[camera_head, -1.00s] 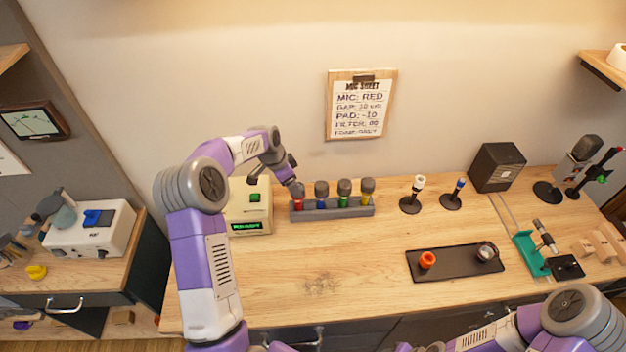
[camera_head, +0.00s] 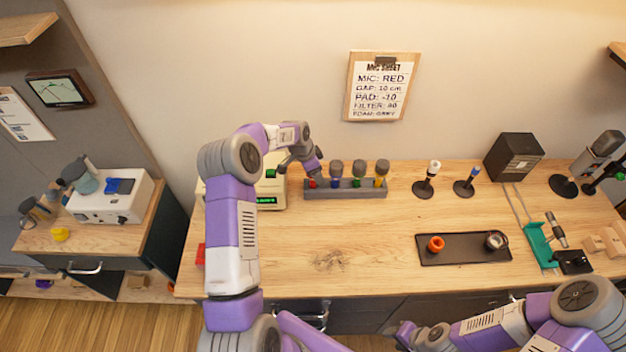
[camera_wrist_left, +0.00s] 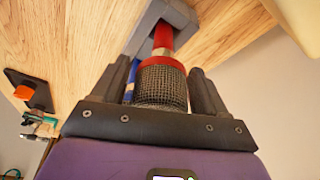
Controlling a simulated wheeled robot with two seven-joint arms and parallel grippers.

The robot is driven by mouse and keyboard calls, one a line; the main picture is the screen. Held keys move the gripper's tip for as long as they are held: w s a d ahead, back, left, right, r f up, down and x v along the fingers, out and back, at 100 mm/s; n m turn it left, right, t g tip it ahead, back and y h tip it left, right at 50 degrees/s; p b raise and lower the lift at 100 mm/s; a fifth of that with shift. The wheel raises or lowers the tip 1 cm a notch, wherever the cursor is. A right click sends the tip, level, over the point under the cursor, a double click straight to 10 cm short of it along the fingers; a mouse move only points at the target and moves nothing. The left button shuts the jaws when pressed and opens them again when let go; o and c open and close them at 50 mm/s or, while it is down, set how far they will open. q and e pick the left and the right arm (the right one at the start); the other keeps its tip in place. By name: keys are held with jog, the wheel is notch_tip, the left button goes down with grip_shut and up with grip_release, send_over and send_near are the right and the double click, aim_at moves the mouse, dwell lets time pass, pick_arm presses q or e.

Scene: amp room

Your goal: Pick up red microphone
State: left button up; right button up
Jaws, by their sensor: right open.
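The red microphone stands upright in the leftmost place of the grey rack (camera_head: 345,194), its top mostly hidden by my left gripper (camera_head: 312,172) in the head view. In the left wrist view its mesh head and red collar (camera_wrist_left: 163,62) sit between the two dark fingers of my left gripper (camera_wrist_left: 165,92). A narrow gap shows between the left finger and the mesh, with a blue microphone handle behind. The red handle still goes down into the rack. My right gripper (camera_head: 404,334) is low at the front edge of the desk, away from the microphones, open.
Blue, green and yellow microphones (camera_head: 381,172) stand close beside in the rack. A black tray (camera_head: 463,249) and two small stands (camera_head: 424,188) are to the right. The desk front is mostly clear.

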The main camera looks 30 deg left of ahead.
pick_arm(q)
jog(key=shift+w, duration=0.1)
jog(key=c, duration=1.1)
notch_tip(320, 180, up, 10)
jog(key=shift+r+b, duration=0.1)
jog(key=shift+b, duration=0.4)
